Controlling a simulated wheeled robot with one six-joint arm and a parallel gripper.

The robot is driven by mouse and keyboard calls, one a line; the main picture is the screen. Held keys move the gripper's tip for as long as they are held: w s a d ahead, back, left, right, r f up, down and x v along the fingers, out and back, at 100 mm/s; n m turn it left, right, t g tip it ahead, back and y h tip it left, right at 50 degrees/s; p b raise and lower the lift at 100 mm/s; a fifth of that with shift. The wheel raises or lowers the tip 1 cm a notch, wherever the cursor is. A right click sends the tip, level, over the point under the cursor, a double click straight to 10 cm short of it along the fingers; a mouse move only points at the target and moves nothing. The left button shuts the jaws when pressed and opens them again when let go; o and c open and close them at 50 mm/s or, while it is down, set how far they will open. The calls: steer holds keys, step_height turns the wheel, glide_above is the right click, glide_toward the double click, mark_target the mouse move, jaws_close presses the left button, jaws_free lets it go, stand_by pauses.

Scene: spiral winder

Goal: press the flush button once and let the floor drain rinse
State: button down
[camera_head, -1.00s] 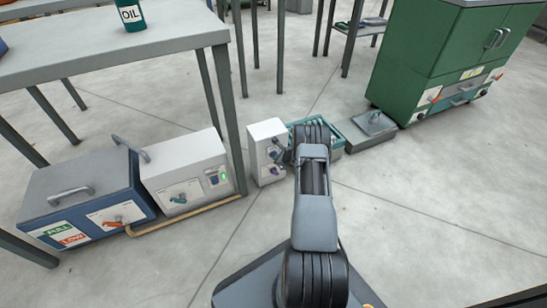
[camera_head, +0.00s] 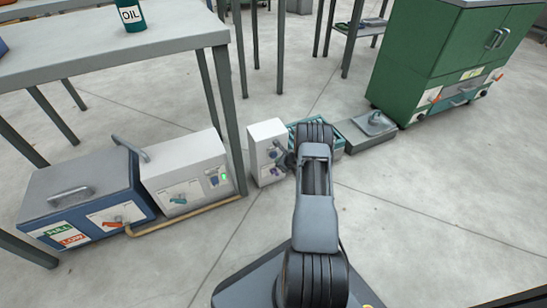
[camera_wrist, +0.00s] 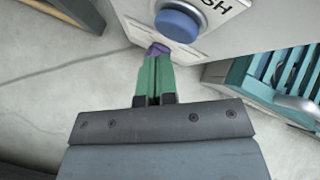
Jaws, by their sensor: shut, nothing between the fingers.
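A round blue button (camera_wrist: 178,25) sits on the front of a white box (camera_head: 262,137), with the letters "SH" of its label in sight in the wrist view. A purple part (camera_wrist: 157,49) shows below the button, partly behind my fingertips. My gripper (camera_wrist: 157,60) has green fingers, shut together and empty. Its tips are below the button in the picture, apart from it and close to the purple part; I cannot tell whether they touch that part. In the head view my arm hides part of the box's surroundings. I cannot identify the floor drain for certain.
A teal slatted tray (camera_wrist: 262,78) stands right of the white box. Beyond it are a low grey box (camera_head: 366,133) and a green cabinet (camera_head: 415,60). Left are a table (camera_head: 185,40), a white unit (camera_head: 180,175) and a blue bin (camera_head: 85,195). The floor in front is mostly clear.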

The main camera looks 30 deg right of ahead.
steer(key=shift+s+a, duration=0.2)
steer(key=shift+s, duration=1.05)
steer(key=shift+s+a, duration=0.15)
steer(key=shift+s, duration=1.1)
steer(key=a+r+n+g+y+p, duration=0.1)
steer(key=a+r+n+p, duration=0.45)
steer(key=r, duration=0.85)
steer(key=a+r+n+g+y+p, duration=0.15)
steer(key=a+r+n+p, duration=0.4)
steer(key=r, duration=0.95)
steer(key=a+r+n+g+y+p, duration=0.1)
steer(key=a+r+n+y+p, duration=0.15)
steer(key=a+r+p, duration=0.85)
steer(key=s+a+r+n+g+h+p, duration=0.1)
steer(key=s+a+r+n+p, duration=0.2)
steer(key=r, duration=0.7)
steer(key=s+a+r+n+g+h+p, duration=0.1)
steer(key=s+r+n+p, duration=0.2)
steer(key=s+r+n, duration=0.5)
steer(key=s+a+r+n+h+p, duration=0.1)
steer(key=s+r+n+h+p, duration=0.1)
steer(key=s+r+p, duration=0.4)
steer(key=s+r+n+h+p, duration=0.2)
steer(key=s+r+p, duration=0.4)
steer(key=r, duration=0.7)
steer(key=shift+a+r+n+h+p, duration=0.2)
steer(key=shift+a+n+h+p, duration=0.15)
steer(key=shift+n, duration=0.5)
